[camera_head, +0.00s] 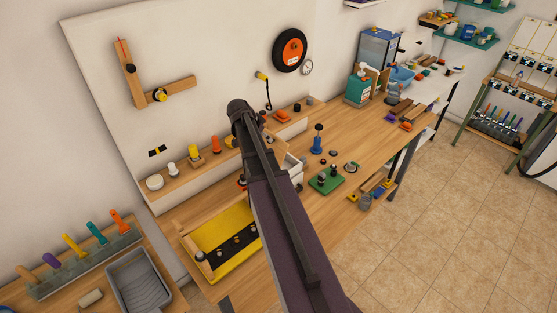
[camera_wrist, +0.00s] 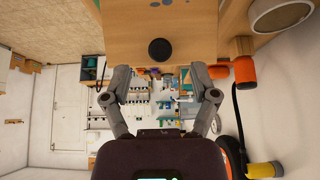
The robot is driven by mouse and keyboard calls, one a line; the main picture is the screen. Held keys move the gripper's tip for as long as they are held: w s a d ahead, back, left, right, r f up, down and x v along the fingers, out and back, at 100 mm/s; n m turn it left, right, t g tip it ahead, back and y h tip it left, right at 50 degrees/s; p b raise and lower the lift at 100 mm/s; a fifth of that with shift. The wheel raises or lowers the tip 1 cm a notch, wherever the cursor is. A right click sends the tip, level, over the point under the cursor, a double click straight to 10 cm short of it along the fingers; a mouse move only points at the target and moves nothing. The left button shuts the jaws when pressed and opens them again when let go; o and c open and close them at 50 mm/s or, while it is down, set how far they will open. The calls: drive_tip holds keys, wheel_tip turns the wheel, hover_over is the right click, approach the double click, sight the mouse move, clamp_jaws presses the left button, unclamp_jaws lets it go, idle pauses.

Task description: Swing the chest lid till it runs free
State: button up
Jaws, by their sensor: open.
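My gripper (camera_wrist: 160,82) is open and empty in the wrist view, its two grey fingers spread apart. A wooden panel (camera_wrist: 195,20) with a round black knob (camera_wrist: 159,49) lies ahead, above the gap between the fingertips. The knob looks clear of both fingers. I cannot tell for sure whether this panel is the chest lid. In the head view my arm crosses the bench, and its dark end is near the back board. A whitish box (camera_head: 295,168) shows partly beside my arm; the rest of it is hidden.
The wooden bench (camera_head: 345,140) holds a green block (camera_head: 326,181), a blue upright piece (camera_head: 318,138) and a yellow tray (camera_head: 225,265). An orange and black wheel (camera_head: 290,50) hangs on the back board. Tiled floor (camera_head: 430,220) lies open at the right.

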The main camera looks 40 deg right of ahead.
drive_tip(key=shift+p+v, duration=1)
drive_tip(key=shift+v, duration=0.4)
drive_tip(key=shift+f, duration=0.1)
drive_tip(key=s+a+f+n+y+b, duration=0.1)
drive_tip(key=s+a+f+n+b, duration=0.1)
drive_tip(key=a, duration=0.3)
drive_tip(key=s+a+f+n+y+b, duration=0.1)
drive_tip(key=s+a+f+n+b, duration=0.1)
drive_tip(key=a+f+n+b, duration=0.1)
drive_tip(key=s+a+f+n+y+b, duration=0.1)
drive_tip(key=s+a+f+n+b, duration=0.2)
drive_tip(key=a+f, duration=0.3)
drive_tip(key=shift+a+f+n+b, duration=0.15)
drive_tip(key=shift+a+b, duration=0.2)
drive_tip(key=shift+a, duration=0.55)
drive_tip(key=shift+a+n+b, duration=0.15)
drive_tip(key=shift+a+b, duration=0.15)
drive_tip(key=shift+a, duration=0.55)
drive_tip(key=s+a+f+n+y+b, duration=0.1)
drive_tip(key=s+a+f+n+b, duration=0.2)
drive_tip(key=a, duration=0.4)
drive_tip(key=s+a+f+n+y+b, duration=0.2)
drive_tip(key=s+a+f+n+b, duration=0.2)
drive_tip(key=s+a+n, duration=0.1)
drive_tip(key=shift+s+a+f+n, duration=0.35)
drive_tip(key=shift+s+a, duration=0.15)
drive_tip(key=shift+a, duration=0.55)
drive_tip(key=shift+c, duration=1.1)
